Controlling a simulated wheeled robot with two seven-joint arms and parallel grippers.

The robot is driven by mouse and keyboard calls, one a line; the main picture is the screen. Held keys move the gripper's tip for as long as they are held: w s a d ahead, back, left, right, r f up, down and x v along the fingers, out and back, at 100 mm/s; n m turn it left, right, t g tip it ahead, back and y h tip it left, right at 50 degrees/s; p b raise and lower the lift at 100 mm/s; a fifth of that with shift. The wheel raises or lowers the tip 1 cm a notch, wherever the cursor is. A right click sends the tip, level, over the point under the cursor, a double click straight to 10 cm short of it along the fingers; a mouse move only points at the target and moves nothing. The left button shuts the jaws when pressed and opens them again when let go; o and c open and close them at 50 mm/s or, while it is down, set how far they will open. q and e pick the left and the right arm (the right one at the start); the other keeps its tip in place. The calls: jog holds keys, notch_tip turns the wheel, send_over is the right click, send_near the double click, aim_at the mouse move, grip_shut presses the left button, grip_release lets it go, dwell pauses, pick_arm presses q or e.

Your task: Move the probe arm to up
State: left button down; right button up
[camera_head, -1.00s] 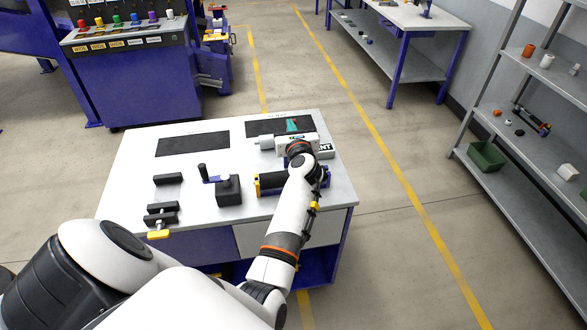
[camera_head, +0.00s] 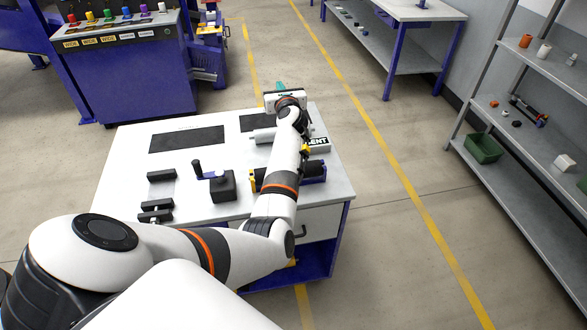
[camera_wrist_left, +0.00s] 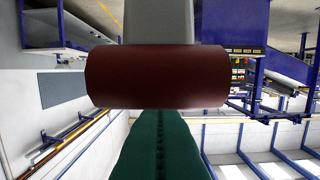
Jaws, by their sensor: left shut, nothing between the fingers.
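My left gripper (camera_head: 282,87) is above the far right edge of the white table in the head view, its teal fingers pointing away. In the left wrist view its green fingers (camera_wrist_left: 160,125) are shut with nothing between them. A dark red cylinder (camera_wrist_left: 155,76) on a grey bar (camera_wrist_left: 158,20) fills the wrist view just beyond the fingers. It may be part of the probe arm, but I cannot tell. Whether the fingers touch it is unclear, since their tips end at its lower edge. The head view does not show this cylinder. My right gripper is not in view.
The white table (camera_head: 118,165) carries a black block with a crank (camera_head: 221,186), dark plates (camera_head: 187,139), black clamps (camera_head: 156,211) and a white labelled block (camera_head: 318,144). A blue control console (camera_head: 125,70) stands behind left. Shelves (camera_head: 500,150) stand right, with open floor between.

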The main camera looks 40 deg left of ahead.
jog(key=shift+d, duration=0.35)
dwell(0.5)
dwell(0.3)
